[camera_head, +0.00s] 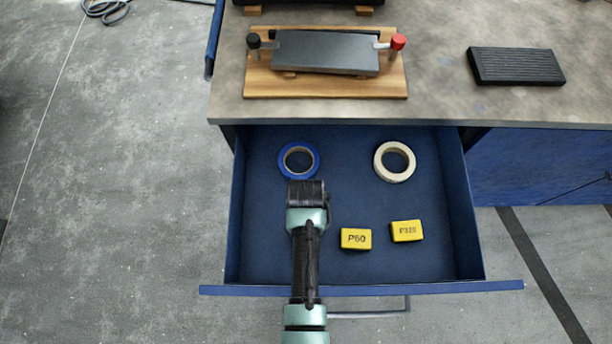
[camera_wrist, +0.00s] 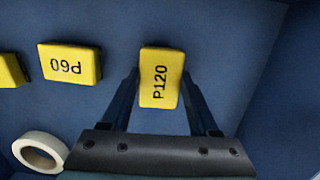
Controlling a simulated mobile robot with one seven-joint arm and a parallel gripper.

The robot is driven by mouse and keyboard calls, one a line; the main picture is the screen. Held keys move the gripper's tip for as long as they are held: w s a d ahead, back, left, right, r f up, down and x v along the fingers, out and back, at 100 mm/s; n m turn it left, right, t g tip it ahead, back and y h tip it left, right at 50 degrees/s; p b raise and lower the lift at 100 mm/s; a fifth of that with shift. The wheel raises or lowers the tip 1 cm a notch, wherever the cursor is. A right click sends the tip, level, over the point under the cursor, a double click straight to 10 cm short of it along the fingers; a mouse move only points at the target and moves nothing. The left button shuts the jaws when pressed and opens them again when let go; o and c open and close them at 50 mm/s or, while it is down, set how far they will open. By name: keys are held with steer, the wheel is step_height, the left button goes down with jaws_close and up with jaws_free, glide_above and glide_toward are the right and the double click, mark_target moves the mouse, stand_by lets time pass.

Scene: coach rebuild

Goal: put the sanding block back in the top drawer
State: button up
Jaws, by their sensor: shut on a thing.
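The yellow sanding block marked P120 (camera_wrist: 161,78) is between the fingers of my gripper (camera_wrist: 161,85) in the wrist view, and the fingers are shut on it. In the head view my gripper (camera_head: 307,193) is over the left part of the open top drawer (camera_head: 260,262), and it hides the held block. The block is over the blue drawer floor; I cannot tell whether it touches it. A yellow block marked P60 (camera_head: 356,239) and one marked P320 (camera_head: 407,231) lie in the drawer to the right of my gripper.
A blue tape roll (camera_head: 299,160) lies just behind my gripper in the drawer. A cream tape roll (camera_head: 394,162) lies at the back right. The worktop (camera_head: 440,105) above holds a wooden board (camera_head: 325,88) with a grey plate and a black ribbed block (camera_head: 515,66).

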steer(key=shift+f, duration=0.85)
steer(key=shift+f, duration=0.2)
steer(key=o, duration=1.3)
steer(key=shift+r, duration=0.1)
